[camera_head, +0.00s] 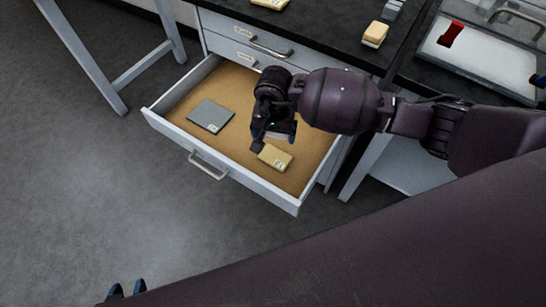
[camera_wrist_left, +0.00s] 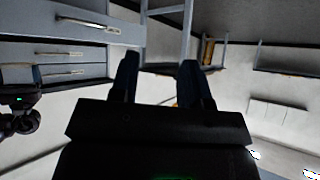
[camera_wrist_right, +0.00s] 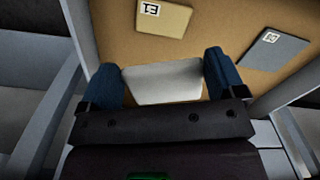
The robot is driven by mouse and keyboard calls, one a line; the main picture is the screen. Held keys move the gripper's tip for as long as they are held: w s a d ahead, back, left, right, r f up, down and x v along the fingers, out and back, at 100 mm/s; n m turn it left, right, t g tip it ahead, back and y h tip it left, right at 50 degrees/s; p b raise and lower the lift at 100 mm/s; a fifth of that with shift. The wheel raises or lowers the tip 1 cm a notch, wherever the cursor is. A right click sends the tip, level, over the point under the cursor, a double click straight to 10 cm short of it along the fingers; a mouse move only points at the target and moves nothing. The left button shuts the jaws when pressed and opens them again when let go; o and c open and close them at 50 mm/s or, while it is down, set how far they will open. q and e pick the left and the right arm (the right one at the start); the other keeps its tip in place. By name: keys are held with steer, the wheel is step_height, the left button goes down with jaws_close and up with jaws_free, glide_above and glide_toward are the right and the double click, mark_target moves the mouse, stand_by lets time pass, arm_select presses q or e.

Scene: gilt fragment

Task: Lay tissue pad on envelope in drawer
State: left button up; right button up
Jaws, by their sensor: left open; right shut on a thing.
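The open drawer (camera_head: 255,188) has a tan floor. A tan envelope (camera_head: 275,157) lies flat near its front right; in the right wrist view the envelope (camera_wrist_right: 163,18) shows an "E1" label. A flat grey packet (camera_head: 210,115) with a small label lies on the drawer's left side; it also shows in the right wrist view (camera_wrist_right: 272,52). My right gripper (camera_head: 272,138) is over the drawer, shut on a white tissue pad (camera_wrist_right: 163,83). The pad is beside the tan envelope in that view, apparently above the floor. My left gripper (camera_head: 127,289) is open and empty, low over the grey floor.
A dark worktop (camera_head: 330,35) stands behind the drawer, with a tan block (camera_head: 375,34) and grey pieces on it. A white tray with a red item (camera_head: 451,34) is at the right. A closed drawer with a handle (camera_head: 265,47) is above the open one. A table leg (camera_head: 85,60) stands left.

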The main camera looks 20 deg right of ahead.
steer(key=b, duration=0.2)
glide_above(274, 164)
step_height(274, 164, down, 8)
steer(key=shift+s+a+r, duration=0.1)
steer(key=shift+r, duration=0.1)
steer(key=shift+f, duration=0.5)
step_height(274, 164, down, 6)
steer(key=shift+r+b, duration=0.1)
steer(key=shift+b, duration=0.65)
steer(key=shift+r, duration=0.1)
steer(key=shift+f, duration=0.2)
steer(key=o, duration=0.6)
arm_select(q)
steer(key=f, duration=0.3)
steer(key=shift+s+a+f+g, duration=0.2)
steer(key=shift+s+f+g, duration=0.15)
steer(key=shift+s+g, duration=0.05)
